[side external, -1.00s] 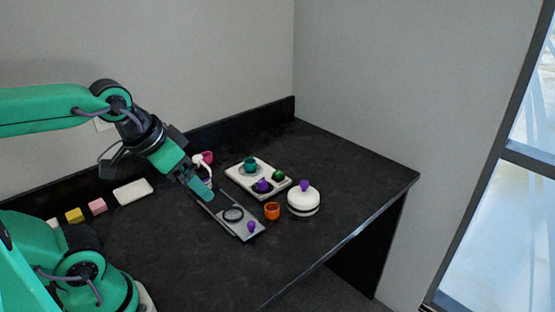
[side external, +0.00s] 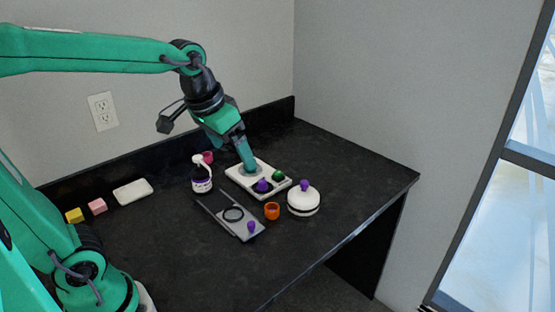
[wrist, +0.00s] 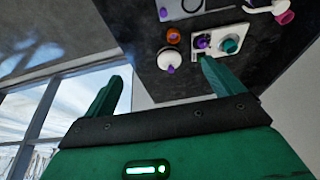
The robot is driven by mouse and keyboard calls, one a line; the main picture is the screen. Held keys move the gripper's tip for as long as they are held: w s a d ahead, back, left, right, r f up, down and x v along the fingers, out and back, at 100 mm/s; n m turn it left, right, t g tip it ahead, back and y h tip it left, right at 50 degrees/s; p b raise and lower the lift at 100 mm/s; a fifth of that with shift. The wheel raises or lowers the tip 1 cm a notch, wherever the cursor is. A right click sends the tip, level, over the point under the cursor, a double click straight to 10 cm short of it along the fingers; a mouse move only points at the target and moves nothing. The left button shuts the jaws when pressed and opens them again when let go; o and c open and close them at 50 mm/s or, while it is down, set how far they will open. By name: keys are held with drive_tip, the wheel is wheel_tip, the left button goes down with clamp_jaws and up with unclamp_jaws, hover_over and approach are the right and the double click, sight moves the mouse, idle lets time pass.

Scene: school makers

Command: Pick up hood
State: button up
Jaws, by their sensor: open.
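No thing is clearly marked as the hood. A white, rounded, dome-like piece with a dark band (side external: 303,202) and a purple knob on top (side external: 304,185) stands on the dark table. It also shows in the wrist view (wrist: 170,62). The teal cup on the tray shows in the wrist view (wrist: 229,46) but is mostly hidden by my gripper in the side view.
The tray also bears a purple piece (side external: 262,186) and a green piece (side external: 278,175). The table's front right is clear.

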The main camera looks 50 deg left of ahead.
drive_tip(key=w+f+g, duration=0.1)
drive_tip(key=w+f, duration=0.1)
drive_tip(key=w, duration=0.5)
drive_tip(key=w+f+g, duration=0.1)
drive_tip(key=w+f, duration=0.2)
drive_tip(key=w, duration=0.3)
drive_tip(key=g, duration=0.2)
hover_over(304, 194)
drive_tip(key=a, duration=0.1)
drive_tip(key=f, duration=0.8)
drive_tip(key=w+f, duration=0.1)
drive_tip(key=f, duration=0.3)
drive_tip(key=shift+a, duration=0.1)
drive_tip(key=shift+w+f, duration=0.25)
drive_tip(key=shift+f, duration=0.3)
drive_tip(key=shift+s+f, duration=0.1)
drive_tip(key=shift+f, duration=3.8)
drive_tip(key=c, duration=0.7)
drive_tip(key=shift+c, duration=0.2)
